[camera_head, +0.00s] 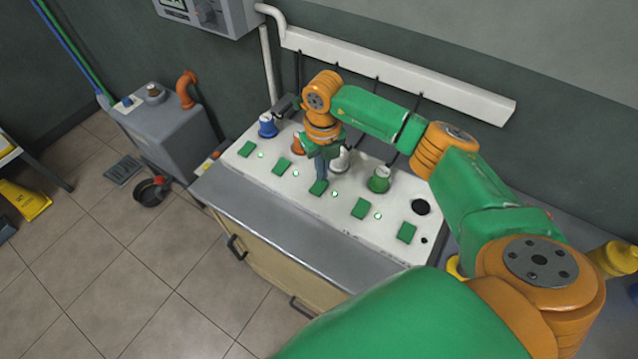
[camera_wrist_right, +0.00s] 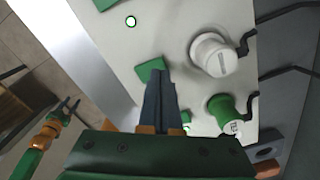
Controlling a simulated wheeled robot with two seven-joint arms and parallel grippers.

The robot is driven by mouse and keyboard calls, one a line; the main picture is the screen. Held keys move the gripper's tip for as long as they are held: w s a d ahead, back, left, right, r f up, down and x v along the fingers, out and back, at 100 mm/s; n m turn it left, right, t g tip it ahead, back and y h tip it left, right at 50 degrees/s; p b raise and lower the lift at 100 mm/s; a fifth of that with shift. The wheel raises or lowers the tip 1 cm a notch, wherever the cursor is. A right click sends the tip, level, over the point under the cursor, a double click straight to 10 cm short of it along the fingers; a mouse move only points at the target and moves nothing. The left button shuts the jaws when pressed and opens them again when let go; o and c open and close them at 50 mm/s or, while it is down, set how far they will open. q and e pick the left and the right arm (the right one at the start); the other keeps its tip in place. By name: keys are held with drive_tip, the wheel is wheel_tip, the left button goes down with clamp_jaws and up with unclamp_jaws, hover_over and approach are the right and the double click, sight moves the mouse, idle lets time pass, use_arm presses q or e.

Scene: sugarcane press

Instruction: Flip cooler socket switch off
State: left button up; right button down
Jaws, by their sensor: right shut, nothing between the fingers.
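A white socket panel (camera_head: 385,228) carries a row of green switches with small lit green lights. My right gripper (camera_head: 321,178) is shut and empty, pointing down at the middle green switch (camera_head: 318,188). In the right wrist view, its fingertips (camera_wrist_right: 160,75) overlap the near edge of that switch (camera_wrist_right: 149,69); I cannot tell if they touch. Behind the switches are a blue plug (camera_head: 267,126), an orange plug (camera_head: 298,143), a white plug (camera_head: 340,160) and a green plug (camera_head: 379,180). No readable label shows which is the cooler's. My left gripper (camera_wrist_right: 70,105) shows small in the right wrist view.
A white cable duct (camera_head: 400,75) runs along the wall behind the panel, with black cords hanging down. An empty dark socket (camera_head: 420,207) is at the panel's right. A grey machine (camera_head: 168,125) stands left. A metal ledge (camera_head: 290,225) fronts the panel.

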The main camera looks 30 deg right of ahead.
sight(322, 182)
drive_tip(key=shift+f+b, duration=0.8)
drive_tip(key=shift+f, duration=0.15)
idle(0.8)
drive_tip(key=shift+r, duration=0.1)
wheel_tip(322, 182, up, 7)
drive_tip(key=p, duration=0.6)
